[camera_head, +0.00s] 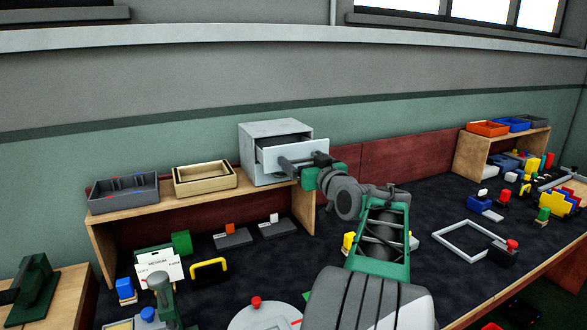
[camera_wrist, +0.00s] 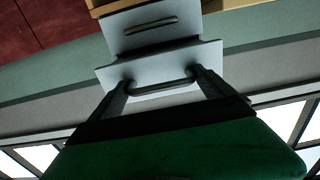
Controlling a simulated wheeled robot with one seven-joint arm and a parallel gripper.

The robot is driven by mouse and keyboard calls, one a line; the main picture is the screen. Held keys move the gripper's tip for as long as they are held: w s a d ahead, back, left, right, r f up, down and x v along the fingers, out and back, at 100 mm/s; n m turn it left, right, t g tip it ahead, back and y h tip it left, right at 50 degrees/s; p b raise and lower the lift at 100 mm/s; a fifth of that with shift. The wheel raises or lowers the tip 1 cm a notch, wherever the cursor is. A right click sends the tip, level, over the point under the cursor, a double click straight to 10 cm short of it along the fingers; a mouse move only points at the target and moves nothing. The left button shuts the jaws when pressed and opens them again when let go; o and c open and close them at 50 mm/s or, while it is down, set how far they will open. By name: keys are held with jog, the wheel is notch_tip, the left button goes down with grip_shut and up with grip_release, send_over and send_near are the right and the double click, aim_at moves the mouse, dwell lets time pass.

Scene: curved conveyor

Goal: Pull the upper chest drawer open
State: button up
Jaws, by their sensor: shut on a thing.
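The white chest (camera_head: 272,128) stands on a wooden shelf. Its upper drawer (camera_head: 308,151) is partly pulled out, with a dark gap visible behind its front. In the wrist view the upper drawer front (camera_wrist: 205,55) stands out from the lower drawer front (camera_wrist: 125,40), which looks shut and has its own slot-like handle (camera_wrist: 150,25). My gripper (camera_head: 290,164) is at the upper drawer's front. In the wrist view my gripper's fingers (camera_wrist: 160,82) are at the two ends of the upper drawer handle (camera_wrist: 162,88), shut on it. The drawer's inside is mostly hidden.
A grey bin (camera_head: 124,194) and a tan wooden tray (camera_head: 205,179) stand left of the chest on the wooden shelf (camera_head: 150,207). The dark table below holds several small blocks, a white frame (camera_head: 468,242) and a round white plate (camera_head: 266,317). Coloured bins (camera_head: 487,128) stand far right.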

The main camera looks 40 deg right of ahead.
jog(key=b+v, duration=0.1)
jog(key=v, duration=0.3)
jog(key=shift+a, duration=0.1)
jog(key=o, duration=1.8)
jog(key=shift+a, duration=0.1)
jog(key=shift+s, duration=0.2)
jog(key=v, duration=0.7)
jog(key=shift+s+a+b, duration=0.1)
jog(key=shift+b, duration=0.3)
jog(key=shift+a, duration=0.1)
